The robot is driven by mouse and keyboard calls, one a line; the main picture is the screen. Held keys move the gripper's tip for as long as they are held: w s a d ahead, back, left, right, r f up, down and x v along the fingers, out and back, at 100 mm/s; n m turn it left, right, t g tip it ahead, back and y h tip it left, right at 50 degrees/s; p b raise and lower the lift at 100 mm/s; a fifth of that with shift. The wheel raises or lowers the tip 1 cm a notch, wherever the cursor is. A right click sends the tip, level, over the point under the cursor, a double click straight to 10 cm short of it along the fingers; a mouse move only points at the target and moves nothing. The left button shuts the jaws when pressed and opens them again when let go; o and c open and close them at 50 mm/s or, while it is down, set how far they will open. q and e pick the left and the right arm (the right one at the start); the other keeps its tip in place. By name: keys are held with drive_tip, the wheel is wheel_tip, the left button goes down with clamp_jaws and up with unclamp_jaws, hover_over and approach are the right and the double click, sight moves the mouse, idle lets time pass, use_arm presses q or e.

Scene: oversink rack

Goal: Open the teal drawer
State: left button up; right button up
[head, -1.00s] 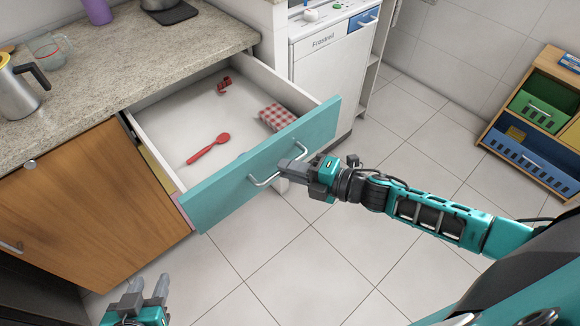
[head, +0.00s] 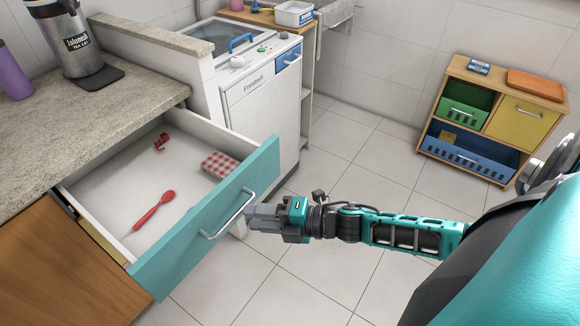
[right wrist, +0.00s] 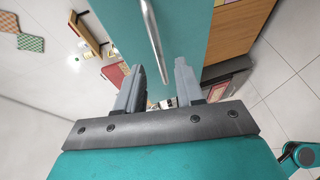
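The teal drawer (head: 205,225) is pulled well out from under the counter, and its inside shows. Its silver bar handle (head: 228,216) is on the front; the handle also shows in the right wrist view (right wrist: 152,38). My right gripper (head: 248,216) is just in front of the handle, with a small gap seen in the head view. In the right wrist view my right gripper's (right wrist: 158,66) fingers are spread, with the bar appearing between them, not gripped. My left gripper is out of view.
In the drawer lie a red spoon (head: 153,210), a red checkered cloth (head: 220,164) and a small red item (head: 161,142). A white appliance (head: 262,100) stands behind the drawer. A wooden shelf (head: 495,118) with bins stands at the right. The tiled floor between is clear.

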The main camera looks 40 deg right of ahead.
drive_tip(key=v, duration=0.9)
drive_tip(key=shift+w+a, duration=0.1)
drive_tip(key=s+a+f+m+h, duration=0.1)
drive_tip(key=a+f+m+h, duration=0.2)
drive_tip(key=m, duration=0.8)
drive_tip(key=s+a+f+m+g+h, duration=0.1)
drive_tip(key=m+h, duration=0.5)
drive_tip(key=m, duration=0.6)
drive_tip(key=s+a+f, duration=0.1)
drive_tip(key=a+f, duration=0.1)
drive_tip(key=a, duration=0.1)
drive_tip(key=shift+s+a+f, duration=0.2)
drive_tip(key=shift+f, duration=0.2)
drive_tip(key=shift+w, duration=0.1)
